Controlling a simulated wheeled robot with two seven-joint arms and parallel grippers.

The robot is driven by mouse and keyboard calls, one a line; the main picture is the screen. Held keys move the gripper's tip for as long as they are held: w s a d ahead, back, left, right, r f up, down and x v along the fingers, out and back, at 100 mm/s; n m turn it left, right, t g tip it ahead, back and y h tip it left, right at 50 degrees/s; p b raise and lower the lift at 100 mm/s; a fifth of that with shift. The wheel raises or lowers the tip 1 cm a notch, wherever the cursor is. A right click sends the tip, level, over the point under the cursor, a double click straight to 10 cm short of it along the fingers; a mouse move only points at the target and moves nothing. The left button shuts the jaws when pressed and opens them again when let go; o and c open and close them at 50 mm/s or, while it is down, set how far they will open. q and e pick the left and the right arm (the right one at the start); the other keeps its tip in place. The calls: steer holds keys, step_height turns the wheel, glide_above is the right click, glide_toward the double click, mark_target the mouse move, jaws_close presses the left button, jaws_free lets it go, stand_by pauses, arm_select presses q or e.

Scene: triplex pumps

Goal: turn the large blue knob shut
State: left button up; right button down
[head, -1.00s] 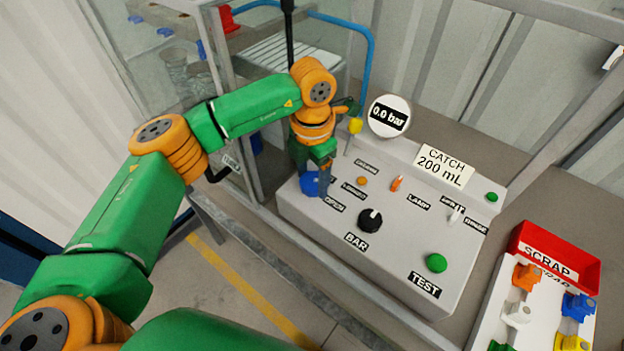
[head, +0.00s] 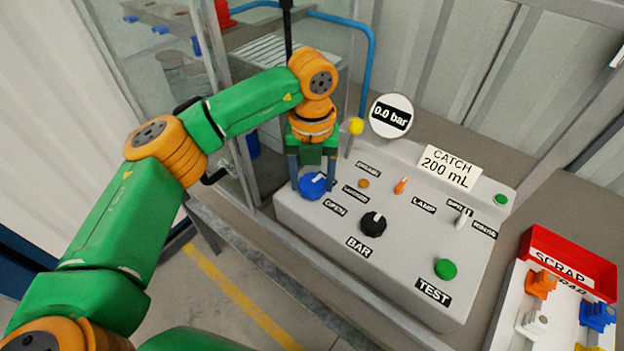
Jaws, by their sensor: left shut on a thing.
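The large blue knob (head: 313,187) sits at the far left of the grey control panel (head: 400,270), behind the label OPEN. A white mark shows on its top. My left gripper (head: 313,183) points down over the knob from behind, one finger on each side, and is shut on it. My right gripper is not in view.
A red SCRAP bin (head: 575,262) is at the right.

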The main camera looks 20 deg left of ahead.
mark_target(312, 183)
arm_select(q)
steer(key=shift+w+n, duration=0.1)
steer(key=shift+n, duration=0.5)
steer(key=o, duration=1.4)
step_height(312, 183, up, 7)
steer(key=shift+r+b, duration=0.1)
steer(key=shift+b, duration=0.55)
